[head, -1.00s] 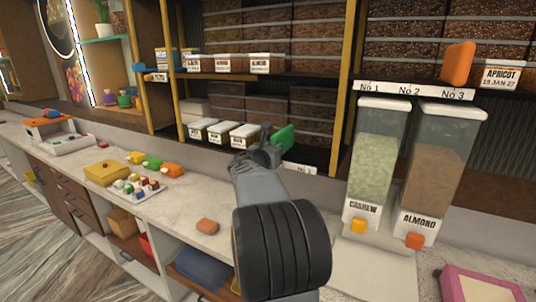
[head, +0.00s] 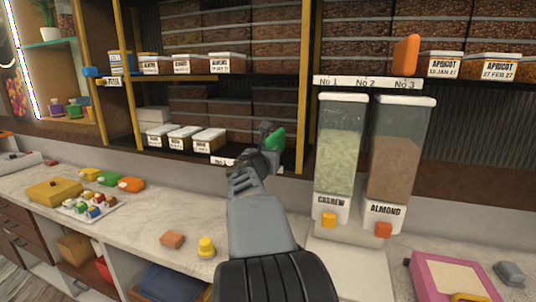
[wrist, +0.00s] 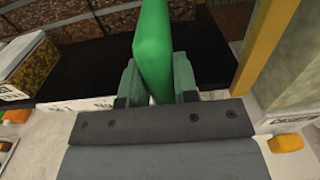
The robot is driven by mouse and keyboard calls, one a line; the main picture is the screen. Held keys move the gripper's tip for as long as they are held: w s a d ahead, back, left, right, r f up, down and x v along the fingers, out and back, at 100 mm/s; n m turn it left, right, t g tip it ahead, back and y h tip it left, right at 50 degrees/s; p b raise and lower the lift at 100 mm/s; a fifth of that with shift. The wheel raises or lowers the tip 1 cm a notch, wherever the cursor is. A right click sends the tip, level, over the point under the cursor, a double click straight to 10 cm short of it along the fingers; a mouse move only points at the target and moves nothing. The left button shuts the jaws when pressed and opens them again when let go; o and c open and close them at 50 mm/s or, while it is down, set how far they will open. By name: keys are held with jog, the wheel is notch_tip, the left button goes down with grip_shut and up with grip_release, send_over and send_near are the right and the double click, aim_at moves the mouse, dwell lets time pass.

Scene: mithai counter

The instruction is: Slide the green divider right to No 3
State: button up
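The green divider (head: 275,139) stands upright on the lower shelf, right of the white-lidded tubs and close to the right-hand post. My gripper (head: 262,155) reaches up to it from the front. In the wrist view, the green divider (wrist: 153,45) rises between the two fingers of my gripper (wrist: 158,85), which sit close against both its sides. The lower shelf's white label strip (head: 222,161) shows left of my gripper, with only part of its lettering visible. My arm hides much of the strip, so I cannot read the number at the divider.
A yellow post (head: 304,90) stands just right of the divider. Cashew (head: 340,150) and almond (head: 398,160) dispensers stand beyond it. White-lidded tubs (head: 183,137) are left on the same shelf. An orange divider (head: 406,55) stands on the shelf above the dispensers. An orange block (head: 172,240) lies on the counter.

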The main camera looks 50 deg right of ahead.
jog(key=o, duration=0.3)
jog(key=shift+s+d, duration=0.1)
jog(key=shift+s, duration=0.2)
jog(key=shift+o, duration=0.9)
jog(key=shift+w, duration=0.1)
jog(key=b+v, duration=0.1)
jog(key=v, duration=1.3)
jog(key=shift+b, duration=0.3)
jog(key=shift+w, duration=0.1)
